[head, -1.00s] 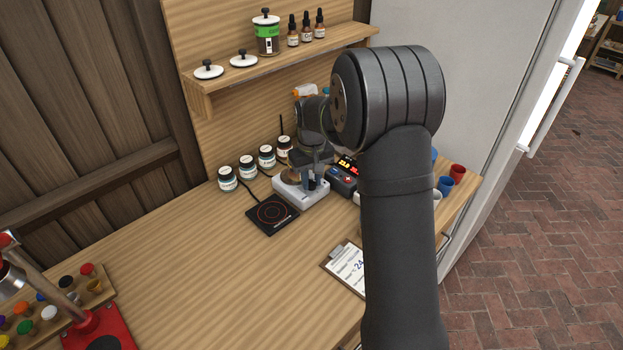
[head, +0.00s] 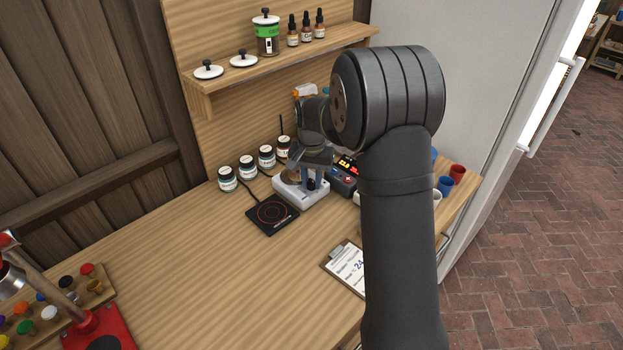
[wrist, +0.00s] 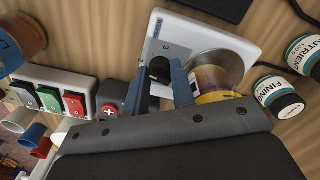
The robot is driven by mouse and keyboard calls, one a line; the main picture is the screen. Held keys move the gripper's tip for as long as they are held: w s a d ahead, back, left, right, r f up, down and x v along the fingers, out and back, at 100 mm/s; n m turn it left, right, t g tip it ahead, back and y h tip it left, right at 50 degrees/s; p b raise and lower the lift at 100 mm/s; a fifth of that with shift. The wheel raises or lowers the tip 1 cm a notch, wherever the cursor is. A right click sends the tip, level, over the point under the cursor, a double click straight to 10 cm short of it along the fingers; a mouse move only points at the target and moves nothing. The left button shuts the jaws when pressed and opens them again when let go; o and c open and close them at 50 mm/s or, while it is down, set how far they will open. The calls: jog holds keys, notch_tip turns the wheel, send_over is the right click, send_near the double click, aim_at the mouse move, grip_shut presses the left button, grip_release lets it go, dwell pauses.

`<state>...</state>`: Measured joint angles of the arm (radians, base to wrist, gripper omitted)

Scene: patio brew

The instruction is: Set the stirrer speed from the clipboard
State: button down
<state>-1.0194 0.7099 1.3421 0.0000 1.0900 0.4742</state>
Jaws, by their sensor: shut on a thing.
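The white stirrer (head: 312,197) stands on the bench in the head view. It also shows in the wrist view (wrist: 172,28), with a black knob (wrist: 159,70) at its front. My gripper (wrist: 162,80) is shut on the knob, a finger on each side. In the head view my gripper (head: 312,178) is low over the stirrer and the knob is hard to make out. A jar with a yellow label (wrist: 211,80) sits on the stirrer plate beside my fingers.
A black hot plate (head: 272,214) lies left of the stirrer, with several labelled jars (head: 248,168) behind. A controller with lit digits (head: 346,172) is close on the right. Switches (wrist: 48,97) and cups (wrist: 33,137) show in the wrist view. The bench's left middle is clear.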

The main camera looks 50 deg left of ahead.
aim_at(312, 180)
jog(key=shift+m, duration=0.3)
jog(key=c, duration=1.2)
grip_release()
notch_tip(312, 180, up, 18)
jog(key=shift+f, duration=0.25)
